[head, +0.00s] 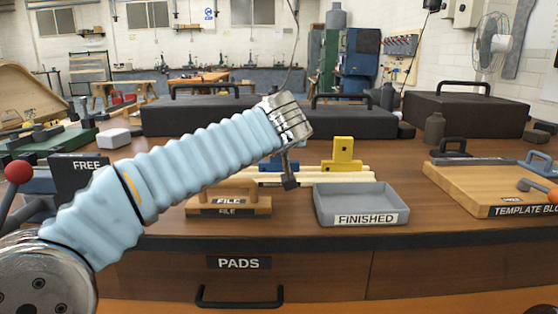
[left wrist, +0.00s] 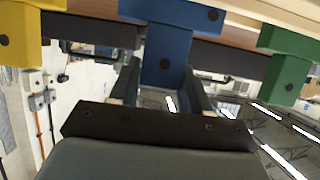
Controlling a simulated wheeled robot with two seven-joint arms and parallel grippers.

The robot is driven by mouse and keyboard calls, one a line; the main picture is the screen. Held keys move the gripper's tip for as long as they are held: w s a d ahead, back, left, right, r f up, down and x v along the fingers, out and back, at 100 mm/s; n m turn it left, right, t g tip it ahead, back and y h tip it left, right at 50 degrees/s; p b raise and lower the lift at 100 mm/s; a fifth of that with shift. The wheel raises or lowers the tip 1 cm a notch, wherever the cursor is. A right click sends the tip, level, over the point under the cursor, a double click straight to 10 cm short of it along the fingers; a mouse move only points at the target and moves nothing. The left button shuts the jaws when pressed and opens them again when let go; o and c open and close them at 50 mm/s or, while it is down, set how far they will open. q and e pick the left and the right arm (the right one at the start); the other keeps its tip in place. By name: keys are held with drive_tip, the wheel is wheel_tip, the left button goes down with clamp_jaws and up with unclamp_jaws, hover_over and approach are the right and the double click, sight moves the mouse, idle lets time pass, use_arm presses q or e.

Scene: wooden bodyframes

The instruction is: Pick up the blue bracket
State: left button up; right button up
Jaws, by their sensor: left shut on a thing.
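The blue bracket (left wrist: 167,52) is in the middle of the left wrist view, against a pale wooden strip. My left gripper (left wrist: 164,84) is shut on its lower part, with one finger on each side. In the head view the blue bracket (head: 270,165) shows only in small part behind my left gripper (head: 290,172), whose arm reaches in from the left. The bracket still appears to be at the wooden strips; whether it touches them I cannot tell. My right gripper is not in view.
A yellow bracket (head: 342,156) stands to the right on the pale wooden strips (head: 355,175). A green bracket (left wrist: 286,66) shows in the wrist view. A grey FINISHED tray (head: 362,219), a wooden FILE block (head: 229,202) and a template board (head: 475,190) are on the bench.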

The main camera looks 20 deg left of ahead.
use_arm(q)
drive_tip(key=shift+c, duration=0.8)
drive_tip(key=shift+r, duration=0.15)
